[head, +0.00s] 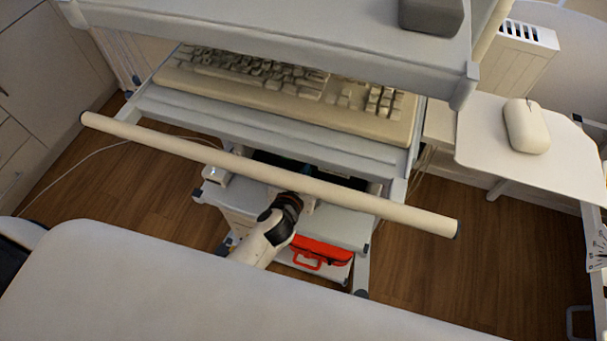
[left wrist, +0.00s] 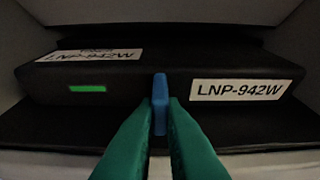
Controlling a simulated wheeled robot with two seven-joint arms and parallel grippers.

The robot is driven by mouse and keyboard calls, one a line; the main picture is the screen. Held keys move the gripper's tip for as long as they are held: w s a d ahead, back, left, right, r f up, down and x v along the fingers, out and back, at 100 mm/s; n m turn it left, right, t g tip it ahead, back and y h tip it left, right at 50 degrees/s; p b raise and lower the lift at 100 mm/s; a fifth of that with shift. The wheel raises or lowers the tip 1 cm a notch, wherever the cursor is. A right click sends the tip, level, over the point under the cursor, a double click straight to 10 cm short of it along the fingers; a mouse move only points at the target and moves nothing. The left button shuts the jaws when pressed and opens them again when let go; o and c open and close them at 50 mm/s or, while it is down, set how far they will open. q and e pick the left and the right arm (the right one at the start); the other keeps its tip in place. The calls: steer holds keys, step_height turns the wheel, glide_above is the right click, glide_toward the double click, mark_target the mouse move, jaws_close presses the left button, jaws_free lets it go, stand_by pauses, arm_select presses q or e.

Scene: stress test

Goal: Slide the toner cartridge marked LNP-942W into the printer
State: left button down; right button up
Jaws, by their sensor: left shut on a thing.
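The toner cartridge (left wrist: 135,88) is a black block in the left wrist view, with a white LNP-942W label on its front, a second such label on its top and a green mark. A blue tab (left wrist: 160,88) stands out from its front. My left gripper (left wrist: 160,112), with green fingers, is shut on this tab. The cartridge lies in a dark opening (left wrist: 165,45) between pale walls; how deep it sits I cannot tell. In the head view my left arm reaches under the cart's white bar; its fingertips and the cartridge are hidden. My right gripper is not in view.
A long white bar (head: 265,174) crosses in front of the cart, above my left wrist. A keyboard (head: 290,90) lies on the shelf above. A red case (head: 322,252) is below. A side shelf (head: 485,135) with a white mouse (head: 525,126) is at right.

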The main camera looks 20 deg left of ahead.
arm_select(q)
steer(key=c, duration=1.5)
jaws_free()
steer(key=shift+o, duration=0.2)
steer(key=v, duration=1.2)
steer(key=shift+a+r, duration=0.1)
steer(key=shift+a, duration=0.05)
